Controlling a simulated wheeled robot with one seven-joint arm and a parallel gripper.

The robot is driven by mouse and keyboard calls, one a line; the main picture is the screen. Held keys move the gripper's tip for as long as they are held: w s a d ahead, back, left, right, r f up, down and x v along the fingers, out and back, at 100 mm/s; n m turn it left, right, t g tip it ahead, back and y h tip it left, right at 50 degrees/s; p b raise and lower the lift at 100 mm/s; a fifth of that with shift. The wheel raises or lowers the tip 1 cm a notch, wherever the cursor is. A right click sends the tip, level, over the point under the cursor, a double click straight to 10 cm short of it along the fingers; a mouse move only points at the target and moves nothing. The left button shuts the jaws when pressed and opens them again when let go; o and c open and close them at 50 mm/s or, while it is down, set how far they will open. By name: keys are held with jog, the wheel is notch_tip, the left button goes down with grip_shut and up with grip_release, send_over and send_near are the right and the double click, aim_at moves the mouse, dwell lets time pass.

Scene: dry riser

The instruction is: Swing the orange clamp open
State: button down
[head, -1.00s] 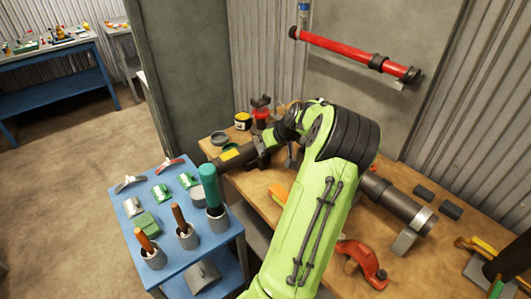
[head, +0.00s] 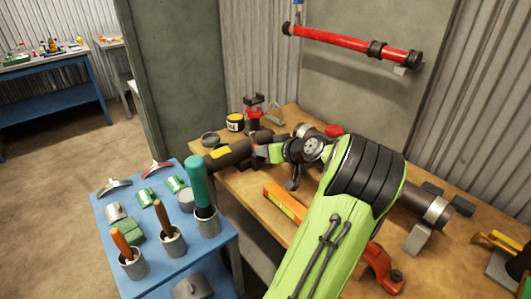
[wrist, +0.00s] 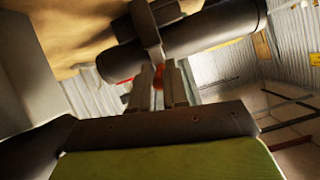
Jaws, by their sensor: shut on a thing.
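The dark pipe (head: 230,153) with a yellow label lies along the bench. It also crosses the top of the wrist view (wrist: 200,38), with a dark band (wrist: 147,28) around it. My gripper (head: 262,152) is at this pipe, left of my wrist. In the wrist view my gripper's fingers (wrist: 160,84) reach up to the pipe beside the band. They are shut on a small orange part of the orange clamp (wrist: 158,76). Most of the clamp is hidden by the fingers and the pipe, so how far it is swung cannot be told.
A red-orange curved fitting (head: 378,266) and an orange level (head: 284,202) lie on the wooden bench (head: 262,222). A blue cart (head: 172,262) with tools and cups stands at the left front. A red pipe (head: 340,38) hangs on the wall panel behind.

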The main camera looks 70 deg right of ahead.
jog(key=c, duration=1.1)
grip_release()
jog(key=p+v, duration=0.3)
jog(key=v, duration=1.2)
jog(key=shift+s+a+r+p, duration=0.1)
jog(key=shift+s+r+p, duration=0.15)
jog(key=shift+r+p, duration=0.05)
